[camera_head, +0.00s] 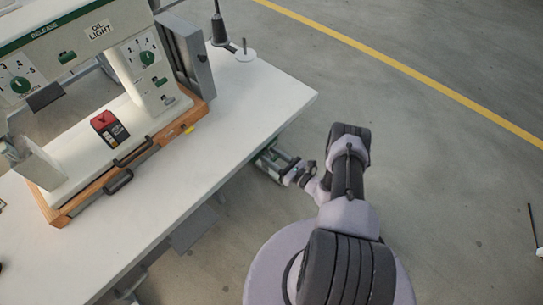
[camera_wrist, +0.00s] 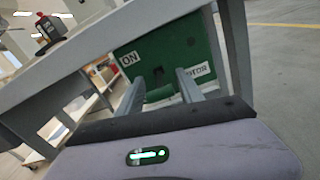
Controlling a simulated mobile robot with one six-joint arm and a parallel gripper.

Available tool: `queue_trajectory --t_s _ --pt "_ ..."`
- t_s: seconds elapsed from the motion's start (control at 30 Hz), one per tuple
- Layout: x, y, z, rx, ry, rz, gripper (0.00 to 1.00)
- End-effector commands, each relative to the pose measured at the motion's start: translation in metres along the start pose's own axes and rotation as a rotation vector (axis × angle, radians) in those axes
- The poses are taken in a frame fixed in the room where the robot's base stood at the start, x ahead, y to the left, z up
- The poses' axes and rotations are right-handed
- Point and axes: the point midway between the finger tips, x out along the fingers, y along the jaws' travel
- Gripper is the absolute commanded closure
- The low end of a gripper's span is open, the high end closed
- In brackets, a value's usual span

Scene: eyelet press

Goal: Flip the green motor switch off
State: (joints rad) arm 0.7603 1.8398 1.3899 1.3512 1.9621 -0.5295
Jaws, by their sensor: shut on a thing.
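The green motor switch box (camera_wrist: 165,52) shows in the wrist view under the table's edge, with a white ON label at its left and a partly covered MOTOR label at its right. A green switch part (camera_wrist: 159,94) lies between the two grey fingers of my gripper (camera_wrist: 160,78), and the fingers are shut on it. The label on show reads ON; I cannot tell the switch's exact position. In the head view my gripper (camera_head: 276,161) is low beside the table's right edge, where the switch itself is not clearly seen.
The white table (camera_head: 235,125) carries the eyelet press (camera_head: 75,140), with a red switch (camera_head: 104,120) and green dials. The floor to the right is open, crossed by a yellow line (camera_head: 400,66).

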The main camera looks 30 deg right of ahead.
Motion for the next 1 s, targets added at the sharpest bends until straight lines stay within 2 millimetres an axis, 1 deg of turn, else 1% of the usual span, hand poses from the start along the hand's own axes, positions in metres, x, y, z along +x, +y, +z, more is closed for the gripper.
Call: queue_trajectory --t_s 0.17,0.3,0.53,0.57,0.63,0.67,0.93,1.0 --pt "0.0012 -0.0016 -0.0110 -0.004 -0.078 0.017 0.96" --pt "0.0014 -0.0019 -0.0084 -0.005 -0.128 0.025 0.96" --pt "0.0011 -0.0013 -0.0055 -0.005 -0.130 0.025 0.96" --pt "0.0011 -0.0013 -0.0055 -0.005 -0.130 0.025 0.52" --pt "0.0011 -0.0013 -0.0054 -0.005 -0.130 0.025 0.38" --pt "0.0012 -0.0013 -0.0054 -0.005 -0.130 0.025 0.34" --pt "0.0011 -0.0013 -0.0052 -0.005 -0.129 0.025 0.34" --pt "-0.0015 -0.0018 -0.0052 -0.005 -0.129 0.024 0.34"
